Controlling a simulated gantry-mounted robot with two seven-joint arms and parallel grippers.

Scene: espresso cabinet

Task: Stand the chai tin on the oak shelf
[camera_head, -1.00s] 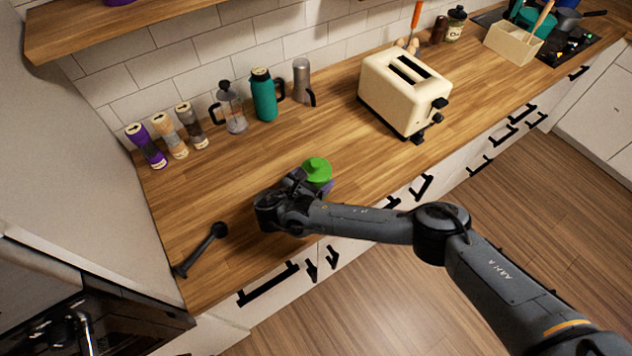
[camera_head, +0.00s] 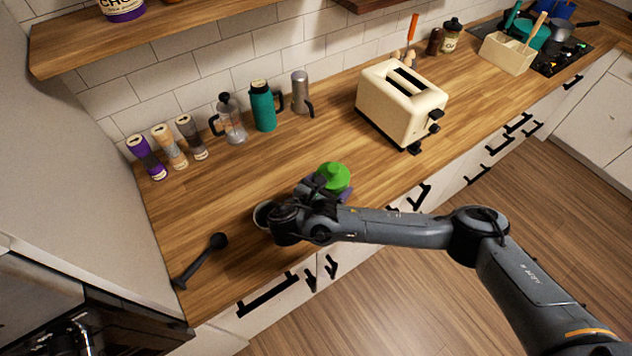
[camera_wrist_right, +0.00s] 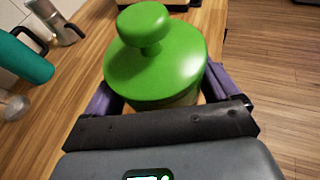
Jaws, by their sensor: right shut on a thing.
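A tin with a bright green knobbed lid (camera_head: 333,177), which I take for the chai tin, is between the fingers of my right gripper (camera_head: 326,192). The right wrist view shows the green lid (camera_wrist_right: 155,65) close up, with purple finger pads on both sides of the tin. The gripper is shut on it. The tin looks upright; its label is hidden, and I cannot tell how far it is above the counter. The light oak shelf (camera_head: 190,30) is on the wall at the upper left. My left gripper is not in view.
A purple-labelled tin (camera_head: 122,8) stands on the oak shelf, with bare shelf beside it. Below are several small jars (camera_head: 170,147), a French press (camera_head: 230,120), a teal flask (camera_head: 263,106) and a moka pot (camera_head: 301,94). A cream toaster (camera_head: 400,105) stands right.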

